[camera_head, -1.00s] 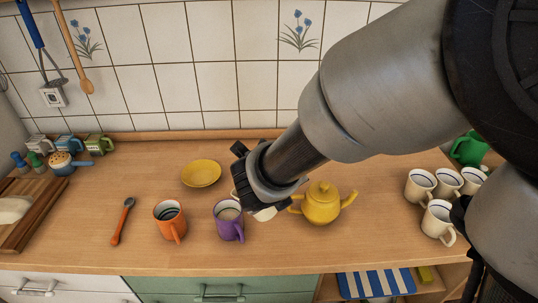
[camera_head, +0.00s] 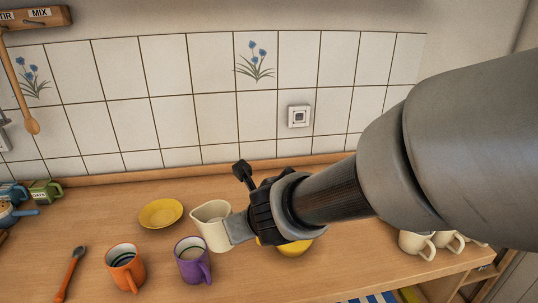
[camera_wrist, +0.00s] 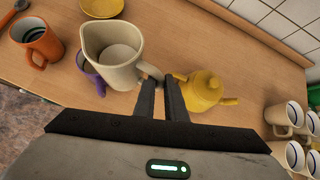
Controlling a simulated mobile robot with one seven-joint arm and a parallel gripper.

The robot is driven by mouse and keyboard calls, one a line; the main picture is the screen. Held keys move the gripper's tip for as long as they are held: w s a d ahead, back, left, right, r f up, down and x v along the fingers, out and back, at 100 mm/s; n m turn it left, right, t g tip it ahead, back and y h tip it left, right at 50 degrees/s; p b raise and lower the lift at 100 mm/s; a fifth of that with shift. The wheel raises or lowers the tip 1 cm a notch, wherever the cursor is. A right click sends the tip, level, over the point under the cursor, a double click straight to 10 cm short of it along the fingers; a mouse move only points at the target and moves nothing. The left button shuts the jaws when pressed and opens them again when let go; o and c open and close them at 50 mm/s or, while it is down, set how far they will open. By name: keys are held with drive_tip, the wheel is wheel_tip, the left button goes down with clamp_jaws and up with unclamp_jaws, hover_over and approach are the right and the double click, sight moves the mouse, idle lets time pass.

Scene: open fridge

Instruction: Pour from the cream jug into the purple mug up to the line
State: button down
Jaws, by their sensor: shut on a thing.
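The cream jug (camera_head: 210,232) is held by its handle in my gripper (camera_head: 238,228), just right of and behind the purple mug (camera_head: 194,266) in the head view. The jug looks roughly upright, its open top facing up. In the wrist view, the jug (camera_wrist: 118,72) shows a pale round surface inside and covers much of the purple mug (camera_wrist: 88,74). My gripper's fingers (camera_wrist: 164,88) are closed at the jug's handle.
An orange mug (camera_head: 124,271) stands left of the purple one, with a spoon (camera_head: 70,274) beyond it. A yellow saucer (camera_head: 160,213) lies behind. A yellow teapot (camera_wrist: 203,90) stands right of the jug. Several white mugs (camera_wrist: 285,117) are farther right.

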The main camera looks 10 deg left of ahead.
drive_tip(key=shift+f+b, duration=0.35)
drive_tip(key=shift+r+y, duration=0.1)
drive_tip(key=shift+y, duration=0.2)
drive_tip(key=shift+a+f+m+b, duration=0.1)
drive_tip(key=shift+f+m+b, duration=0.3)
drive_tip(key=shift+b, duration=0.75)
drive_tip(key=shift+r+y, duration=0.1)
drive_tip(key=shift+y, duration=0.2)
